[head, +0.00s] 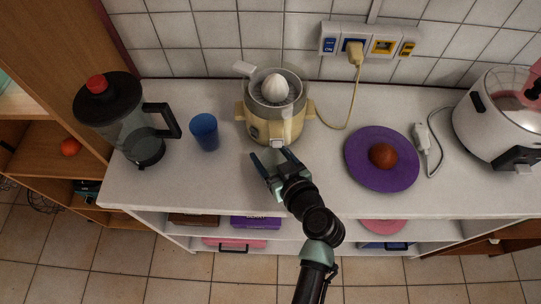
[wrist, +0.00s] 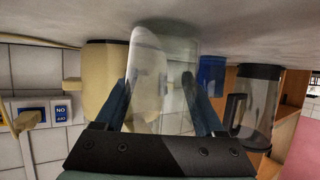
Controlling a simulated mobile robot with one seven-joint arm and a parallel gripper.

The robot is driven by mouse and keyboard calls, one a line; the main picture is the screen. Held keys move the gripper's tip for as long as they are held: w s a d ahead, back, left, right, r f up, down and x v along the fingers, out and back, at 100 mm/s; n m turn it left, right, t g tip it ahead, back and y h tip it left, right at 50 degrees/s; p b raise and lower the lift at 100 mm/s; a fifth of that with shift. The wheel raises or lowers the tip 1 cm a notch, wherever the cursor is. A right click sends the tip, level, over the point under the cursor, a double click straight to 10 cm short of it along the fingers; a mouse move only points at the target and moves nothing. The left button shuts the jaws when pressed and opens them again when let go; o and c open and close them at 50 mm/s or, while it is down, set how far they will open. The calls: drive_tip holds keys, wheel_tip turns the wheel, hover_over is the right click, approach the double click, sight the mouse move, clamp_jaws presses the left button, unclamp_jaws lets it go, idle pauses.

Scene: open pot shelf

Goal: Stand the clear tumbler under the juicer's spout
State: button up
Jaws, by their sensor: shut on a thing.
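The clear tumbler (wrist: 150,95) is between the two fingers of my gripper (wrist: 159,78) in the wrist view, which shows the scene upside down. My gripper (head: 273,157) is shut on it, just in front of the juicer, low over the counter. In the head view the tumbler is too faint to make out. The cream juicer (head: 262,128) stands at the back of the counter, with its spout (head: 287,132) facing front. In the wrist view the juicer (wrist: 98,80) is partly behind the tumbler. I cannot tell whether the tumbler touches the counter.
A blue cup (head: 204,132) and a blender jug (head: 140,135) stand to the left. A purple plate (head: 361,173) with a brown ball-shaped item (head: 383,156) lies to the right. A white cooker (head: 495,125) stands at far right. The counter (head: 225,190) is clear around my gripper's front left.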

idle(0.3)
drive_tip(key=o, duration=1.5)
drive_tip(key=shift+d, duration=0.1)
